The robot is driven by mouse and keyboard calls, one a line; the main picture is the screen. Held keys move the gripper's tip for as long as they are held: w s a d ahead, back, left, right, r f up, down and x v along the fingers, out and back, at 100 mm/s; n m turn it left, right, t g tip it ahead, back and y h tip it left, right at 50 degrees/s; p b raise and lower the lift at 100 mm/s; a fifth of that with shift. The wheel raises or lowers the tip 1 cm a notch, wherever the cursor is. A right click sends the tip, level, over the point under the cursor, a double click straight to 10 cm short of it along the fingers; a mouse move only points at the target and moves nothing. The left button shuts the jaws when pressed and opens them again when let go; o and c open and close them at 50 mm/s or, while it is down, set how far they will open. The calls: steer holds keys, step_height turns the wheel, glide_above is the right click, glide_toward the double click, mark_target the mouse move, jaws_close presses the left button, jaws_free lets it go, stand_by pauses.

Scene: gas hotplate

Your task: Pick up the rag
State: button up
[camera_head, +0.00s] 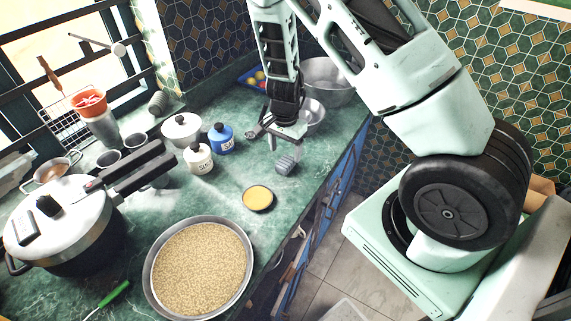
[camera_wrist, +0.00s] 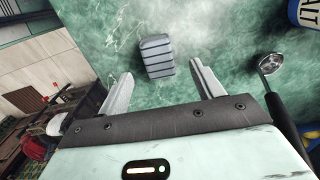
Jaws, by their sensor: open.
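The rag (camera_head: 287,163) looks like a small grey bundle with dark stripes on the green marble counter (camera_head: 312,180), near its front edge. It also shows in the wrist view (camera_wrist: 157,56), ahead of the fingertips and roughly between them. My gripper (camera_head: 277,138) hangs over the counter just behind and above the rag. In the wrist view my gripper (camera_wrist: 159,76) has its two fingers wide apart with nothing between them. The rag appears apart from both fingers.
A metal ladle (camera_wrist: 271,64) lies right of my gripper in the wrist view. A blue salt container (camera_head: 221,139) and white sugar container (camera_head: 199,158) stand left of the rag. A yellow-filled dish (camera_head: 258,198) and grain pan (camera_head: 200,266) are nearer. The counter edge drops off right.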

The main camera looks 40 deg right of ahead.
mark_target(285, 161)
step_height(285, 161, down, 5)
steer(key=shift+s+p, duration=0.15)
steer(key=shift+p, duration=0.3)
steer(key=c, duration=1)
steer(key=shift+c, duration=0.2)
step_height(285, 161, up, 10)
steer(key=shift+b, duration=0.3)
steer(key=o, duration=0.4)
steer(key=c, duration=0.3)
